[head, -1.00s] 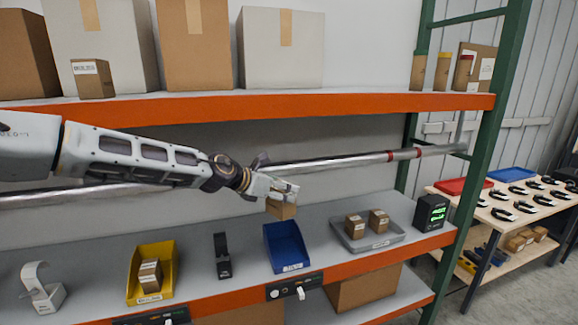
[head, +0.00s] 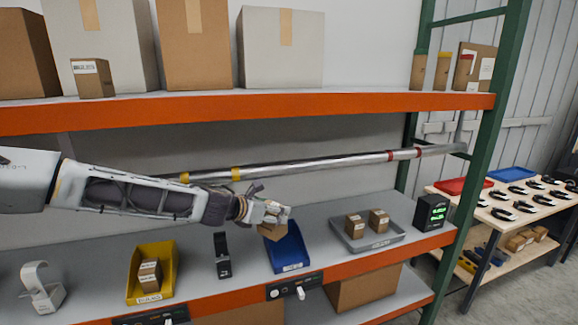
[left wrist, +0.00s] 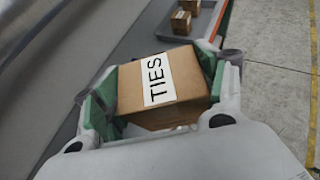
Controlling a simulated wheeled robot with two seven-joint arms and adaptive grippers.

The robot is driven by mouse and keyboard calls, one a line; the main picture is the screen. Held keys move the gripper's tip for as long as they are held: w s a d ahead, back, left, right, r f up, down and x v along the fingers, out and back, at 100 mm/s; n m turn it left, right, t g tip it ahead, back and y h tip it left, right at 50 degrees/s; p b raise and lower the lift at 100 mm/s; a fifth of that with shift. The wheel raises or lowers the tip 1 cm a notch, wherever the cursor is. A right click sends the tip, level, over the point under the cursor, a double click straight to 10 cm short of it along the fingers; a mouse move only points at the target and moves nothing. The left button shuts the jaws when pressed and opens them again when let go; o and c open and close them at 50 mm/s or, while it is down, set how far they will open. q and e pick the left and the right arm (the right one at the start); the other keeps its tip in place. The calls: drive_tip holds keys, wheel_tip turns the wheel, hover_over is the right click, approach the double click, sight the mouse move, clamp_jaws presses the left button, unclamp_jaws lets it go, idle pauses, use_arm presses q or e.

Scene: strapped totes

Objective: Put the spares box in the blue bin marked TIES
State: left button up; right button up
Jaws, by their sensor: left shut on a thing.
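My left gripper (head: 276,214) is shut on a small brown cardboard box (head: 271,232). In the left wrist view the box (left wrist: 180,78) sits between the green finger pads, with a white label reading TIES facing the camera. The blue bin (head: 290,258) stands on the lower shelf. In the head view the held box overlaps the bin's back left part. The bin's label is too small to read. The box and gripper hide part of the bin, so I cannot tell whether they touch it. My right gripper is not in view.
A yellow bin (head: 166,288) with small boxes and a black stand (head: 222,256) are left of the blue bin. A grey tray (head: 352,241) with two boxes and a black display unit (head: 431,211) are right. A metal rail (head: 320,164) and the orange upper shelf edge (head: 330,106) are above.

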sight(264, 224)
use_arm(q)
drive_tip(key=shift+n+t+y, duration=0.3)
drive_tip(key=shift+n+y, duration=0.2)
drive_tip(key=shift+n, duration=0.1)
drive_tip(key=shift+s+a+f, duration=0.2)
drive_tip(key=shift+a+f, duration=0.1)
drive_tip(key=shift+f, duration=0.4)
drive_tip(key=shift+s+a+f, duration=0.2)
drive_tip(key=shift+a+f, duration=0.1)
drive_tip(key=shift+f, duration=0.4)
drive_tip(key=shift+s+a+f, duration=0.2)
drive_tip(key=shift+a+f, duration=0.1)
drive_tip(key=shift+f, duration=0.4)
drive_tip(key=s+a+f+n+y, duration=0.2)
drive_tip(key=s+a+f, duration=0.3)
drive_tip(key=f, duration=0.3)
drive_tip(key=s+a+f+n+t+y, duration=0.1)
drive_tip(key=s+a+f, duration=0.3)
drive_tip(key=s+f, duration=0.4)
drive_tip(key=s+a+f+n+y, duration=0.3)
drive_tip(key=s+a+f, duration=0.2)
drive_tip(key=f, duration=0.3)
drive_tip(key=shift+s+a+t+b, duration=0.35)
drive_tip(key=shift+s+t+b, duration=0.05)
drive_tip(key=shift+s, duration=0.35)
drive_tip(key=shift+f, duration=0.1)
